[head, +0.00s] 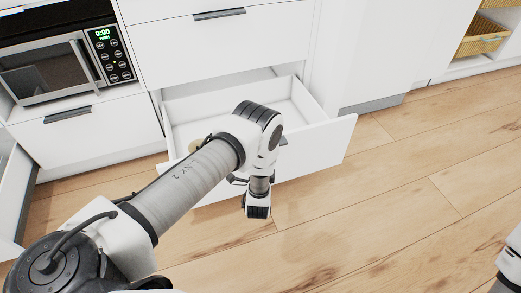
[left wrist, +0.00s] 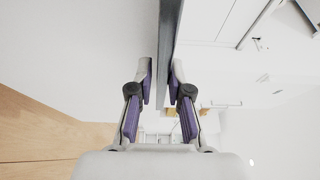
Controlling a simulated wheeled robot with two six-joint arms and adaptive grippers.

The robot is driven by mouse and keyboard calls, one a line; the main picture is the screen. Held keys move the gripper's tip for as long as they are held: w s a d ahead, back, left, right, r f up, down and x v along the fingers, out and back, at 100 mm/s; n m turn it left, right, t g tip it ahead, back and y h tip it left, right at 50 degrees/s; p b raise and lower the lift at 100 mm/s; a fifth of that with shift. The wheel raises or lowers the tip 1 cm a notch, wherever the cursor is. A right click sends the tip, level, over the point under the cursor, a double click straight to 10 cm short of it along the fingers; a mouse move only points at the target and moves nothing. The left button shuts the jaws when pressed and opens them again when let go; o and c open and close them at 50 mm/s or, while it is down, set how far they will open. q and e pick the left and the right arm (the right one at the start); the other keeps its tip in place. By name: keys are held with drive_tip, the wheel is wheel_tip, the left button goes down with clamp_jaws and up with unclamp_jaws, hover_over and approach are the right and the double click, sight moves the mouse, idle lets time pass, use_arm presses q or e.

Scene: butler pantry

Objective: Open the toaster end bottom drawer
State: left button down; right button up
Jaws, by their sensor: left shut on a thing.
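The bottom drawer (head: 318,147) in the middle of the head view is pulled well out, with its white front toward me and its inside showing. My left arm crosses in front of it and hides part of the front and most of the handle. In the left wrist view my left gripper (left wrist: 162,82) is shut on the grey bar handle (left wrist: 167,45), which passes between its two fingers beside the white drawer front. In the head view the fingertips are mostly hidden by my wrist. No toaster shows.
A microwave (head: 62,68) sits in a niche at upper left, above a shut drawer (head: 90,130). A shut drawer (head: 215,45) is above the open one. A white panel (head: 12,195) stands at far left. Wooden floor (head: 400,210) is clear at right. Wicker baskets (head: 483,36) are at upper right.

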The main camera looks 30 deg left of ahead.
use_arm(q)
drive_tip(key=shift+f, duration=0.1)
drive_tip(key=c, duration=1.1)
unclamp_jaws()
drive_tip(key=v, duration=1.2)
